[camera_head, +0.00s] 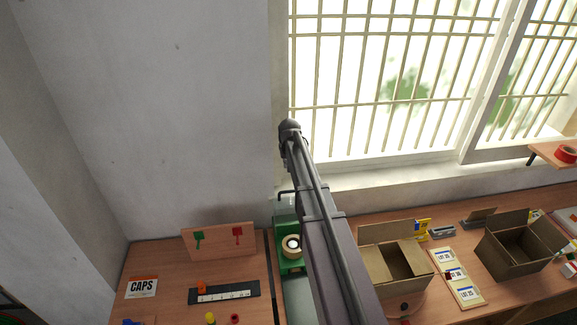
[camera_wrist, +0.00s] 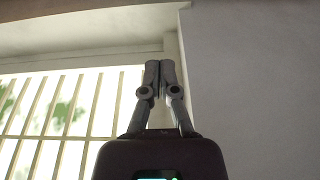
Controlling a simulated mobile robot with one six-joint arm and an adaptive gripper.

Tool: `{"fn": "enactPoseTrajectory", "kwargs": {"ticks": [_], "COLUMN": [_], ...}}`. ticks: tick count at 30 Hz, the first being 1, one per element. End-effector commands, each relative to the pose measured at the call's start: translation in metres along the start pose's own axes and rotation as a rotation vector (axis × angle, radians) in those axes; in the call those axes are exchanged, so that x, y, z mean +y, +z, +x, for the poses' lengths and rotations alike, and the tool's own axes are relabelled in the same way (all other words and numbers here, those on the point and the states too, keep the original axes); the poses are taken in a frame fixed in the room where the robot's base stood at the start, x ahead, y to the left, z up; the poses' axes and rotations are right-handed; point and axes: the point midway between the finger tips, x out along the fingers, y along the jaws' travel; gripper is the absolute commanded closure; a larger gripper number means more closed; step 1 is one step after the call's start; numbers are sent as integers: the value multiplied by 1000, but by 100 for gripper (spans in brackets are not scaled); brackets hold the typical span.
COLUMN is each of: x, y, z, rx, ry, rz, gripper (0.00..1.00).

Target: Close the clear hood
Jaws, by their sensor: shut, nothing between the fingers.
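The pad printer is a green machine (camera_head: 288,262) with a round pale part on it, at the lower middle of the head view. My arm covers its right side. A thin dark bar (camera_head: 286,194) and a faint pale area show above its back, by the wall. They may belong to the clear hood, but its outline and angle cannot be told. My gripper (camera_wrist: 160,66) is shut and empty in the wrist view, with the window and bare wall behind its fingers. The hood does not show there. In the head view I cannot clearly make out the gripper's fingers.
An open cardboard box (camera_head: 398,268) stands right of my arm, with label cards (camera_head: 458,278) and a second open box (camera_head: 517,252) farther right. Left are a pegboard with tags (camera_head: 219,241), a CAPS card (camera_head: 142,287) and a dark strip (camera_head: 224,292). The window (camera_head: 390,80) is behind.

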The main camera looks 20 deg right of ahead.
Motion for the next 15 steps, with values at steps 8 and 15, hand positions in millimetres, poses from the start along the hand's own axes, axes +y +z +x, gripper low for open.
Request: {"fn": "enactPoseTrajectory", "kwargs": {"ticks": [8, 15], "x": [0, 0], "y": [0, 0], "z": [27, 46], "rx": [0, 0], "ry": [0, 0], "rz": [0, -1], "gripper": [100, 100]}}
